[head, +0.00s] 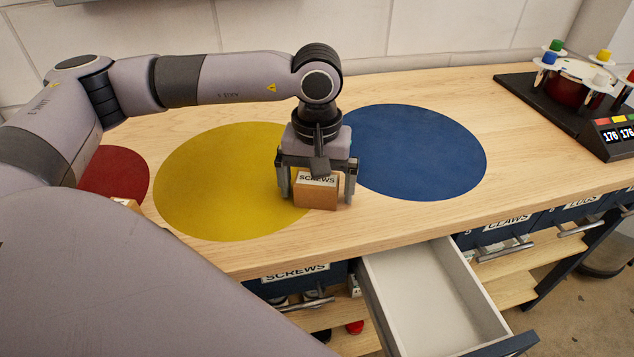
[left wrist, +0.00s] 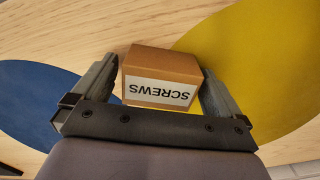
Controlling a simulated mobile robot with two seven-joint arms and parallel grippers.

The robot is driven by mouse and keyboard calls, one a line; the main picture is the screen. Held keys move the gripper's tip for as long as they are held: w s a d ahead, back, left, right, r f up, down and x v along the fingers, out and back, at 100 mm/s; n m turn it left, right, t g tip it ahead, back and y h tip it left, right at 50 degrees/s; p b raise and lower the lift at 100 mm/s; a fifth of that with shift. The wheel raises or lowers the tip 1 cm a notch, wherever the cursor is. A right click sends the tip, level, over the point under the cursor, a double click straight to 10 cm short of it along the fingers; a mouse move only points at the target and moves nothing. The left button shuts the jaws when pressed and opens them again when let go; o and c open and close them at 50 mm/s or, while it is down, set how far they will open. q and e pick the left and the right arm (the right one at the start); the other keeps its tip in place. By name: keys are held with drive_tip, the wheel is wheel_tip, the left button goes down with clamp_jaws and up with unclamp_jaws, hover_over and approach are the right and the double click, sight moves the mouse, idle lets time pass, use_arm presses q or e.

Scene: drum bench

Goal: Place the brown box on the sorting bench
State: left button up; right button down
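The brown box (head: 316,198), with a white SCREWS label, appears to rest upright on the sorting bench (head: 385,222), by the right edge of the yellow circle. It also shows in the left wrist view (left wrist: 162,65). My left gripper (head: 317,190) points down over the box, one finger on each side. Narrow gaps show between the fingers and the box in both views, so the gripper looks open around it. The left gripper also shows in the left wrist view (left wrist: 160,80). My right gripper is not in view.
A yellow circle (head: 215,180), a blue circle (head: 420,155) and a red circle (head: 115,175) mark the bench top. Another brown box (head: 127,203) is mostly hidden by my arm. An empty drawer (head: 425,295) stands open in front. A dark device (head: 575,110) stands at the right.

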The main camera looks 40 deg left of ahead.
use_arm(q)
drive_tip(key=shift+r, duration=0.15)
drive_tip(key=shift+r, duration=0.25)
wheel_tip(320, 180, up, 12)
drive_tip(key=shift+f, duration=0.2)
idle(0.5)
